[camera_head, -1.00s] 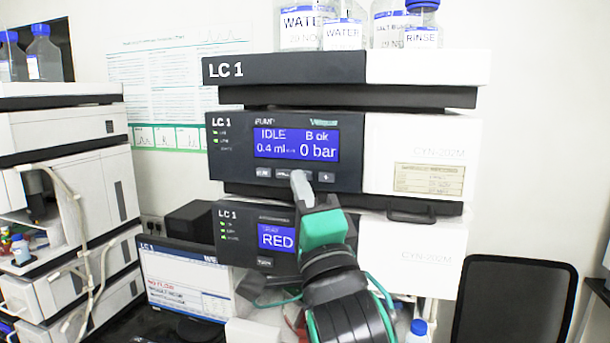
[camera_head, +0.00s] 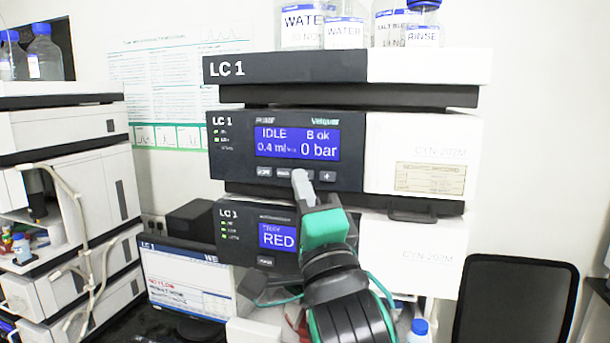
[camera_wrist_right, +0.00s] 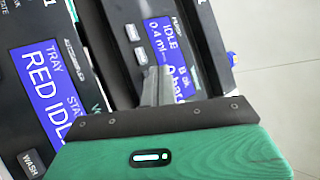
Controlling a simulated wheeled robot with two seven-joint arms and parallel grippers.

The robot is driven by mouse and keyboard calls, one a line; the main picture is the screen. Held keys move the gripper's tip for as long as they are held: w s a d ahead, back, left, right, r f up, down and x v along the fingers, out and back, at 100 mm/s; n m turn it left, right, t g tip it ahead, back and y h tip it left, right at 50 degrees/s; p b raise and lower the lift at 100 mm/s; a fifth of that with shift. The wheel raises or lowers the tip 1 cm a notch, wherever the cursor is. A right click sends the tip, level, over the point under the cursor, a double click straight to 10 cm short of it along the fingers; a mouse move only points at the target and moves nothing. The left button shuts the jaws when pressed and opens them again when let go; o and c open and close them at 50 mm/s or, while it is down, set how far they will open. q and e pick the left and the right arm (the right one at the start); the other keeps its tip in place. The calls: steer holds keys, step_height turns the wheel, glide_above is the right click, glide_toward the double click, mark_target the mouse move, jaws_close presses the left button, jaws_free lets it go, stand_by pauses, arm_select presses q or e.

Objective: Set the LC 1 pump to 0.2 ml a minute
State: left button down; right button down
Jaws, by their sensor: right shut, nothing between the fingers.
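The LC 1 pump (camera_head: 235,165) is the middle module of the stack. Its blue display (camera_head: 297,143) reads IDLE, B ok, 0.4 ml and 0 bar. A row of small buttons lies under the display, with a plus button (camera_head: 327,176) at the right end. My right gripper (camera_head: 299,174) is shut and empty, its tips at the button row just left of the plus button, covering part of the row. I cannot tell whether the tips touch the panel. The right wrist view shows the shut fingers (camera_wrist_right: 157,85) beside the pump display (camera_wrist_right: 172,62). My left gripper is not in view.
Below the pump is another LC 1 module with a RED display (camera_head: 278,237). Bottles (camera_head: 345,30) stand on top of the stack. A monitor (camera_head: 183,282) is at lower left, another instrument stack (camera_head: 65,180) at far left, and a black chair (camera_head: 515,300) at right.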

steer(key=shift+w, duration=0.1)
stand_by(0.7)
steer(key=shift+w+d, duration=0.15)
steer(key=shift+w, duration=0.15)
steer(key=shift+w+d, duration=0.1)
steer(key=shift+w, duration=0.3)
stand_by(0.7)
steer(key=shift+s, duration=0.15)
steer(key=shift+s+a, duration=0.25)
steer(key=shift+s, duration=0.4)
